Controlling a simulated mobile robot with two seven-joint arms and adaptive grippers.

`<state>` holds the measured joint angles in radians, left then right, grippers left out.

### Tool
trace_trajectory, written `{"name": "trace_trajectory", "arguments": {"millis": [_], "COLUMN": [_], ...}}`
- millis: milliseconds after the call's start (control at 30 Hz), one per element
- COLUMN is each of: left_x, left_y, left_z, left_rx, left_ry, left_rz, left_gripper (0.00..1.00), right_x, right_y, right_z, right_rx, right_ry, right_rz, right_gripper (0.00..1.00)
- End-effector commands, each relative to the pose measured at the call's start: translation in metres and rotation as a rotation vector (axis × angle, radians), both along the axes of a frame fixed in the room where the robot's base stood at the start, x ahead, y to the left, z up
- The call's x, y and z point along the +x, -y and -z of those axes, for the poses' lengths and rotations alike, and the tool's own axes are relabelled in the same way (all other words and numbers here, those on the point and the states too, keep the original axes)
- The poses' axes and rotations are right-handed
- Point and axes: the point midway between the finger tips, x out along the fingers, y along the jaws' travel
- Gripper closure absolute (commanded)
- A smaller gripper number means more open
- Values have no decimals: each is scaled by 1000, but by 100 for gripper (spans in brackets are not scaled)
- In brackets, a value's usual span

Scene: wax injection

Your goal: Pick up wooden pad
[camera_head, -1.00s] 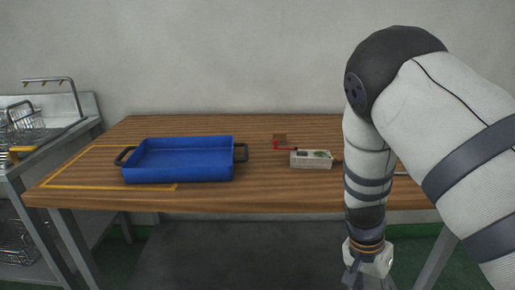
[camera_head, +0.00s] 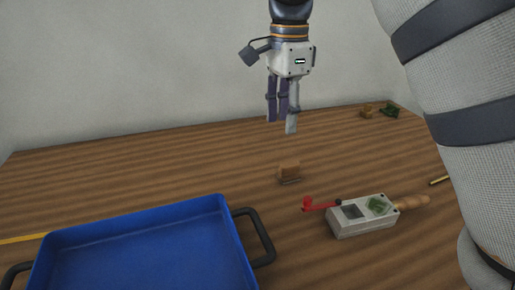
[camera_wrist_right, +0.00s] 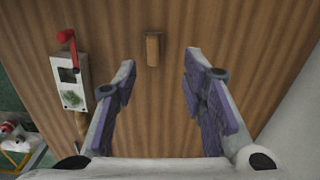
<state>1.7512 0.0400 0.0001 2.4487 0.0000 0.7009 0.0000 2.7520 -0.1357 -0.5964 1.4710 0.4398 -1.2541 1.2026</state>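The wooden pad (camera_head: 289,170) is a small brown block on the wooden table, right of the blue tray's far corner. In the right wrist view the pad (camera_wrist_right: 153,49) lies near the top, ahead of and between the fingertips. My right gripper (camera_head: 281,124) points down above the table, beyond and above the pad. The right wrist view shows this gripper (camera_wrist_right: 160,62) open, with nothing between its purple-padded fingers. My left gripper is not in view.
A blue tray (camera_head: 140,250) with black handles stands at the front left. A pale box (camera_head: 362,216) with a red lever (camera_head: 318,205) and a wooden handle (camera_head: 412,202) sits right of the pad. Small brown (camera_head: 366,112) and green (camera_head: 389,109) pieces lie at the back right.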

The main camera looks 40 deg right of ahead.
Motion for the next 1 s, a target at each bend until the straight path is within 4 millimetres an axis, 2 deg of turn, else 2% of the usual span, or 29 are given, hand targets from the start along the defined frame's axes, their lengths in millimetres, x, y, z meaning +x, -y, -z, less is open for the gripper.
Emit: {"name": "trace_trajectory", "arguments": {"millis": [67,300,467,667,767,933,967,1000], "left_x": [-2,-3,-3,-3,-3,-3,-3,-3], "left_y": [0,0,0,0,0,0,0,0], "left_z": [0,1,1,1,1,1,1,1], "left_rx": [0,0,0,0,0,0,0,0], "left_ry": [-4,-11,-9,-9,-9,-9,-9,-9], "left_rz": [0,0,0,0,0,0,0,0], "left_gripper": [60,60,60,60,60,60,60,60], "right_x": [-1,-2,-4,-8,-8,-7,-7,-7], "right_y": [0,1,4,12,12,12,12,12], "right_z": [6,58,78,114,121,121,121,121], "right_rx": [1,1,3,1,0,1,1,0], "right_ry": [-2,-4,-2,-3,1,2,2,2], "right_rz": [1,-1,1,0,0,0,0,0], "right_gripper": [62,62,62,62,62,62,66,75]}}
